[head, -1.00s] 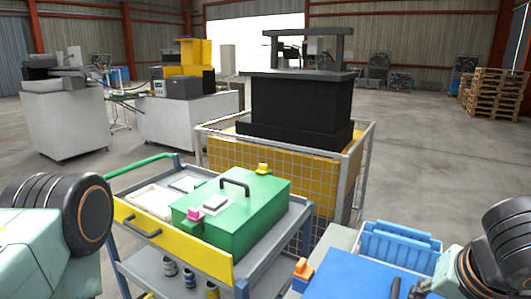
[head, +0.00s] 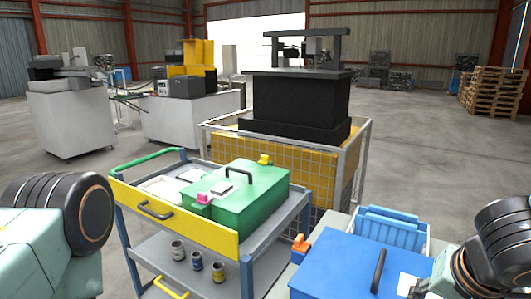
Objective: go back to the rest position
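Parts of my two arms show at the lower left and lower right edges of the head view. Neither gripper is in view, so I cannot see their fingers or whether they hold anything. Between the arms stands a blue-framed cart with a yellow front panel (head: 170,217). A green case (head: 252,199) with a dark handle, a pink latch (head: 204,198) and a yellow latch (head: 265,159) rests on its top. A blue case (head: 345,266) with a dark handle and an orange latch (head: 300,243) lies at the lower right, close to my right arm.
Several small cans (head: 197,261) stand on the cart's lower shelf. A blue bin (head: 388,226) sits behind the blue case. A black machine (head: 297,105) on a yellow caged base (head: 270,165) stands behind the cart. Stacked pallets (head: 490,93) are far right. The floor at right is open.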

